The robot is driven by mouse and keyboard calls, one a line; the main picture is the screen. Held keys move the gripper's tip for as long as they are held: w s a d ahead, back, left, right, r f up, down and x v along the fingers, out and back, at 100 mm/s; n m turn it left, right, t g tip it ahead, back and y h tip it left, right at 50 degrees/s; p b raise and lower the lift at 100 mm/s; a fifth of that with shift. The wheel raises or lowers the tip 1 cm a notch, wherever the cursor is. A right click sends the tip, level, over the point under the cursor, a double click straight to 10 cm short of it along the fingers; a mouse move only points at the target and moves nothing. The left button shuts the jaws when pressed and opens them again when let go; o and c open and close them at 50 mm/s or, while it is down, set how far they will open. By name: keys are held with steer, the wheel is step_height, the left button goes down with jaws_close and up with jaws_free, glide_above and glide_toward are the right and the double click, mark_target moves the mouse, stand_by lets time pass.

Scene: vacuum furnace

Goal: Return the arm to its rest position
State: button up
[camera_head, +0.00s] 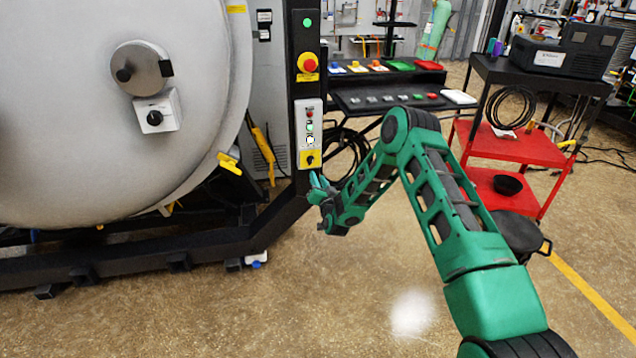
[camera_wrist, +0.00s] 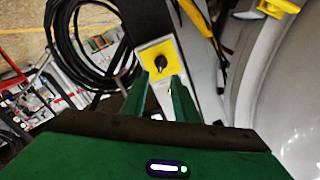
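My green arm reaches down and left across the head view. My gripper (camera_head: 317,180) is beside the black post, just below the small control panel (camera_head: 309,115). In the wrist view my gripper (camera_wrist: 163,84) shows two green fingers apart, with nothing held between them. A black rotary knob (camera_head: 310,159) on a yellow plate sits at the bottom of the panel. In the wrist view the knob (camera_wrist: 158,63) is just beyond the fingertips and looks clear of them.
The big round furnace door (camera_head: 90,110) stands at left above a black base frame (camera_head: 130,255). A red cart (camera_head: 500,146) stands at right. Coiled black cable (camera_wrist: 65,40) hangs near the panel. Floor in front is clear.

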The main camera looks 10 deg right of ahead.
steer(key=s+d+r+n+g, duration=0.2)
steer(key=s+d+r+g, duration=0.25)
steer(key=d+r, duration=0.2)
steer(key=s+d+r+n+g, duration=0.2)
steer(key=s+d+r+g, duration=0.1)
steer(key=s+d+r, duration=0.4)
steer(key=s+d+r+m+g+h, duration=0.1)
steer(key=s+d+r, duration=0.2)
steer(key=s, duration=0.3)
steer(key=s+d+r+g+h, duration=0.1)
steer(key=s+d+r+g, duration=0.1)
steer(key=s+r, duration=0.3)
steer(key=s+d+r+m+g, duration=0.1)
steer(key=s+d+g, duration=0.1)
steer(key=s, duration=0.8)
steer(key=s+d+r+m+g, duration=0.1)
steer(key=s+d+r+g, duration=0.1)
steer(key=s, duration=0.9)
steer(key=s+a+g+y, duration=0.1)
steer(key=s+a, duration=0.1)
steer(key=s, duration=0.9)
steer(key=s+a+m+g+y, duration=0.1)
steer(key=s+a+g, duration=0.1)
steer(key=s, duration=0.9)
steer(key=shift+s+a+r, duration=0.25)
steer(key=shift+s+r, duration=0.15)
steer(key=shift+w+g, duration=0.15)
steer(key=shift+g, duration=0.2)
